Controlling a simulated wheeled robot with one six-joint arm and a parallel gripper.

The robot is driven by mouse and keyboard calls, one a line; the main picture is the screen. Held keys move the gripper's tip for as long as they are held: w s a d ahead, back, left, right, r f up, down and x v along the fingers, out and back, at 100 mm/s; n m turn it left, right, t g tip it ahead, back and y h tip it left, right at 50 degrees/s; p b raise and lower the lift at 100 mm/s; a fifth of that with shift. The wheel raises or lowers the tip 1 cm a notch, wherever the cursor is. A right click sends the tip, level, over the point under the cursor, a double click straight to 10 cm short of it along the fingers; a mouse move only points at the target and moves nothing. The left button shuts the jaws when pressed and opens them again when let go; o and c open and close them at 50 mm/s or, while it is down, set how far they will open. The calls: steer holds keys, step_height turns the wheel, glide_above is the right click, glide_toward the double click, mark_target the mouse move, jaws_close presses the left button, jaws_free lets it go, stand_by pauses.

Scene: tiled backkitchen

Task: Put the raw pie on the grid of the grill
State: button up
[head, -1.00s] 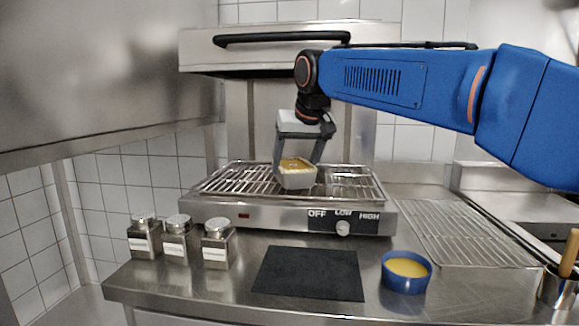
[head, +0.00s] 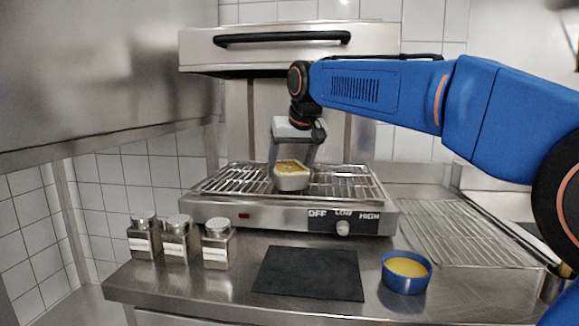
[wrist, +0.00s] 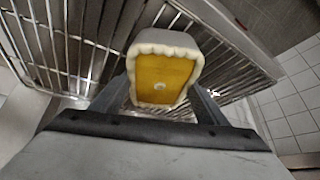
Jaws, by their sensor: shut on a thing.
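The raw pie (head: 291,176) is a small grey tin with a pale crust rim and yellow filling. My gripper (head: 292,170) is shut on it and holds it upright over the front middle of the grill's grid (head: 235,180). In the wrist view the pie (wrist: 163,80) sits between the two fingers (wrist: 165,98), with the bars of the grid (wrist: 62,45) beyond it. I cannot tell whether the tin's underside touches the bars. The grill (head: 270,217) has a front panel with a knob (head: 343,228) and OFF, LOW and HIGH marks.
Several shakers (head: 177,238) stand at the front left. A black mat (head: 309,273) lies in front of the grill, with a blue bowl of yellow liquid (head: 406,272) to its right. A wire rack (head: 465,232) lies at right. The grill's hood (head: 290,47) is above.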

mark_target(289, 168)
steer(key=o, duration=2)
steer(key=shift+o, duration=0.2)
steer(key=shift+s+r, duration=0.2)
steer(key=shift+r, duration=0.35)
steer(key=shift+v, duration=1.2)
steer(key=s+d, duration=0.4)
steer(key=s, duration=0.7)
steer(key=shift+s+f, duration=0.15)
steer(key=shift+f, duration=0.1)
